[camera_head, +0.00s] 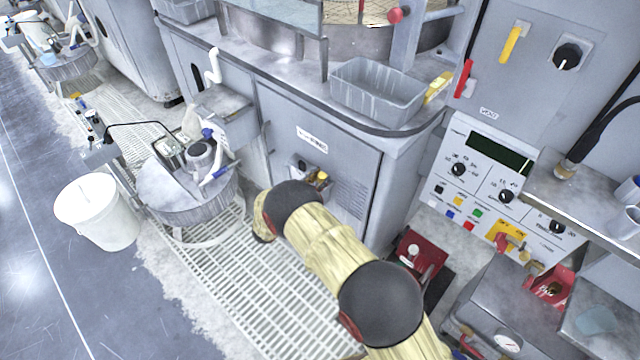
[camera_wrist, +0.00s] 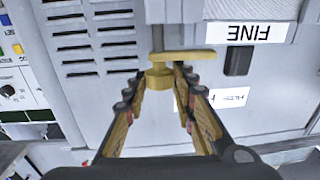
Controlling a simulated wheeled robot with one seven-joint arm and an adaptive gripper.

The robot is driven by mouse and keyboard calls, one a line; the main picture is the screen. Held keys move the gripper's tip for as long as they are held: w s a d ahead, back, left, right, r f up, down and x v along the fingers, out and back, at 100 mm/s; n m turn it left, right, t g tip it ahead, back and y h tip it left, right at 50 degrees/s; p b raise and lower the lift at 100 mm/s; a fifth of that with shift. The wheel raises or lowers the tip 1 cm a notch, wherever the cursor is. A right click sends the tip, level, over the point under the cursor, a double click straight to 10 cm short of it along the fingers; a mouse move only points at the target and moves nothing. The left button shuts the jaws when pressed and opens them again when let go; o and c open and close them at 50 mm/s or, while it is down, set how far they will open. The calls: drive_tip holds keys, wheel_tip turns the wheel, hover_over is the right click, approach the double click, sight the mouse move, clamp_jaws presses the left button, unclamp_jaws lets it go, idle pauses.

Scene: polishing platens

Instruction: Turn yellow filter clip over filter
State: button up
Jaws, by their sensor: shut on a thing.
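The yellow filter clip (camera_wrist: 190,57) shows in the wrist view as a flat bar with a round yellow hub below it in the picture. My gripper (camera_wrist: 161,75) has its fingertips at either side of the hub and is shut on it. In the head view a small yellow part of the clip (camera_head: 322,178) shows at a recess in the grey cabinet front (camera_head: 345,165). My fingers are hidden there behind my arm. A grey post rises behind the clip in the wrist view; I cannot tell the filter itself apart.
Vent slots (camera_wrist: 75,47) and a FINE label (camera_wrist: 248,32) are close to the clip. A control panel (camera_head: 485,170) and a red-based fixture (camera_head: 418,250) stand to the right. A white bucket (camera_head: 97,212) and a round polishing unit (camera_head: 190,190) stand left.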

drive_tip(key=shift+w+r+m+g+h+b, duration=0.1)
drive_tip(key=shift+m+g+h+b, duration=0.2)
drive_tip(key=shift+m+g+h, duration=0.25)
drive_tip(key=o, duration=1.2)
drive_tip(key=shift+c, duration=0.2)
drive_tip(key=v, duration=1.2)
